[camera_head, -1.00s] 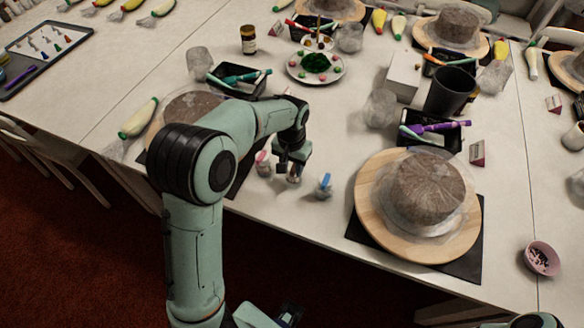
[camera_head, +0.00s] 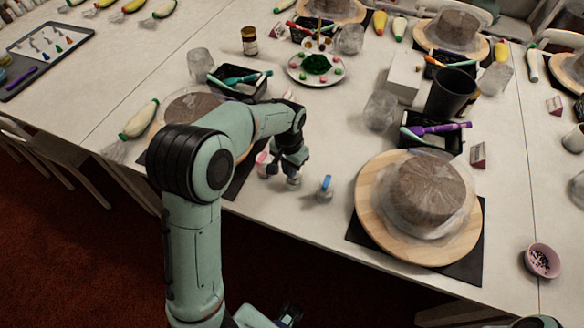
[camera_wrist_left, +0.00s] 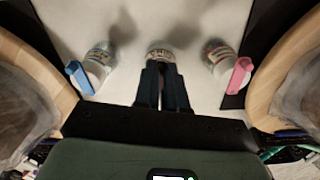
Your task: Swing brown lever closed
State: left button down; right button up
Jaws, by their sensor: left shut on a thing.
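Three small glass jars stand in a row near the table's front edge. One has a blue lever (camera_head: 327,182), which also shows at the left of the left wrist view (camera_wrist_left: 79,77). One has a pink lever (camera_head: 262,158), at the right of the left wrist view (camera_wrist_left: 240,76). The middle jar (camera_wrist_left: 160,52) stands between them, just ahead of my fingertips. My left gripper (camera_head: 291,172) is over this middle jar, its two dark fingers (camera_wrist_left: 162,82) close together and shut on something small. No brown lever is clearly visible; the fingers hide that part of the jar.
A wooden turntable (camera_head: 375,222) with a wrapped brown cake (camera_head: 430,190) stands to the right. Another cake is partly hidden behind my left arm. A black tool tray (camera_head: 240,88) and a plate of sweets (camera_head: 300,75) lie behind. Bare table surrounds the jars.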

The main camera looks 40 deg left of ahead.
pick_arm(q)
jog(key=shift+a+m, duration=0.1)
jog(key=shift+m, duration=0.2)
jog(key=c, duration=1.2)
grip_release()
jog(key=shift+r, duration=0.1)
notch_tip(320, 180, up, 13)
jog(key=shift+r+p, duration=0.1)
jog(key=shift+p, duration=0.8)
pick_arm(e)
jog(key=shift+w+r, duration=0.25)
jog(key=shift+r, duration=0.25)
jog(key=shift+w+r, duration=0.25)
jog(key=shift+r, duration=0.25)
jog(key=shift+s, duration=0.1)
